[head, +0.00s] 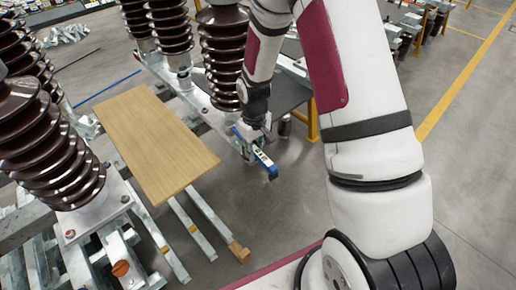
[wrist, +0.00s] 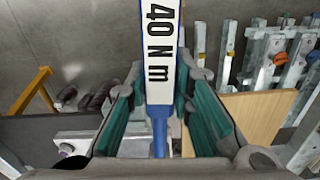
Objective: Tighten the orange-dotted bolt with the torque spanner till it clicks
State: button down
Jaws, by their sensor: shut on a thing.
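The torque spanner (head: 264,160) is blue with a white label and a dark end. It hangs tilted at my gripper (head: 251,136), beside the base of an insulator column. A round orange spot (head: 120,268) shows on metalwork at the lower left, apart from the spanner. I cannot make out an orange-dotted bolt at the spanner.
Brown ribbed insulators (head: 45,140) stand on steel frames at the left and back. A wooden board (head: 155,145) lies across rails left of my gripper. A dark table (head: 285,92) with a yellow leg is behind my arm. Grey floor at the right is clear.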

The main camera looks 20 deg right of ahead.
notch_tip(320, 180, up, 7)
jog(key=a+m+p, duration=0.1)
jog(key=p, duration=0.1)
jog(key=shift+a, duration=0.2)
dwell(0.8)
jog(key=shift+s, duration=0.1)
